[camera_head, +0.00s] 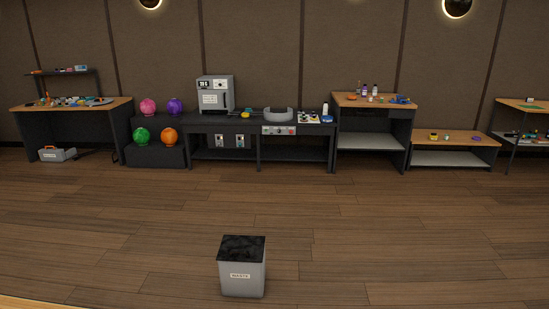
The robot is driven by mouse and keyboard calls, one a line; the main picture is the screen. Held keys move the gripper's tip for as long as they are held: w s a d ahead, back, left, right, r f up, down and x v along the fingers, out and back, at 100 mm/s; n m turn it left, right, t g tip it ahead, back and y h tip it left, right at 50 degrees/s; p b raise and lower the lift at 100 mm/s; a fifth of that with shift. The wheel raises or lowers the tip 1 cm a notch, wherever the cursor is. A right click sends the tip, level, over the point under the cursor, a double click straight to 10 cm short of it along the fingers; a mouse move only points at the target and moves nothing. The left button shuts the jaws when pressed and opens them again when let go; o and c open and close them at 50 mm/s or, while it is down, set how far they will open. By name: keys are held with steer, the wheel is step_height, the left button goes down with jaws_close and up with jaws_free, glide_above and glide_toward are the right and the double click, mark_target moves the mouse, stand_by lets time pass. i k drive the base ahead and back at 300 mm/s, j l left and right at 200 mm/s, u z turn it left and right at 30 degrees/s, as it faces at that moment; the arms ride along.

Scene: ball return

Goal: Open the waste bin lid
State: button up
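The waste bin (242,284) is a light grey box-shaped container with a small white label on its front. It stands upright on the wooden floor at the lower middle of the head view. Its top (242,249) is dark, almost black, with a mottled look. I cannot tell whether this is a closed lid or the dark inside of the bin. My gripper is not in view.
Open wooden floor (400,220) surrounds the bin. Along the back wall stand a workbench (75,105), a dark counter (260,125) with coloured balls at its left, a taller shelf unit (372,140) and a low bench (455,150). A grey toolbox (57,154) lies at left.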

mark_target(242, 244)
steer(key=i, duration=1.75)
steer(key=i+l+u, duration=0.1)
steer(key=i, duration=1.65)
steer(key=i+u, duration=0.1)
steer(key=u, duration=0.7)
steer(key=i+l+u, duration=0.1)
steer(key=u, duration=3.75)
